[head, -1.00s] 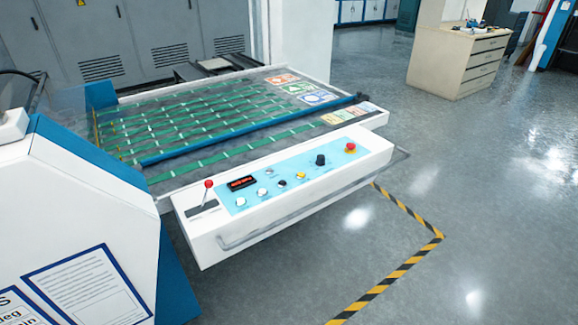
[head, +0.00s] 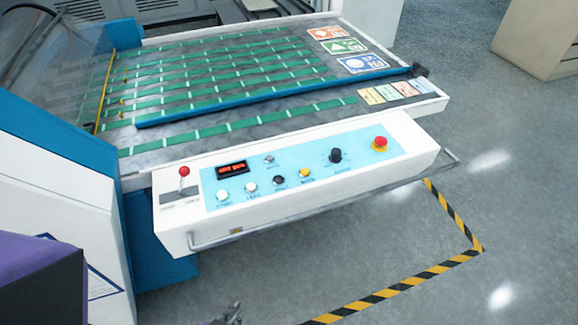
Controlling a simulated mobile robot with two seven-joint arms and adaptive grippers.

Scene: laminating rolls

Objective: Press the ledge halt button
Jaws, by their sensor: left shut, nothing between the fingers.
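The control ledge (head: 300,213) is a white box with a light blue panel on the front of the machine. The halt button, a red mushroom head (head: 380,141) on a yellow base, stands at the panel's right end. Nothing covers it. My left gripper (head: 232,315) shows only as a small dark tip at the bottom edge, below and left of the button and well apart from it. It is shut and holds nothing; most of it is out of frame. My right gripper is not in view.
The panel also carries a red-knobbed lever (head: 184,172), a red display (head: 232,169), several small push buttons and a black knob (head: 335,156). A metal rail (head: 340,206) runs along the ledge's front. The floor (head: 400,240) in front is clear, with yellow-black tape.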

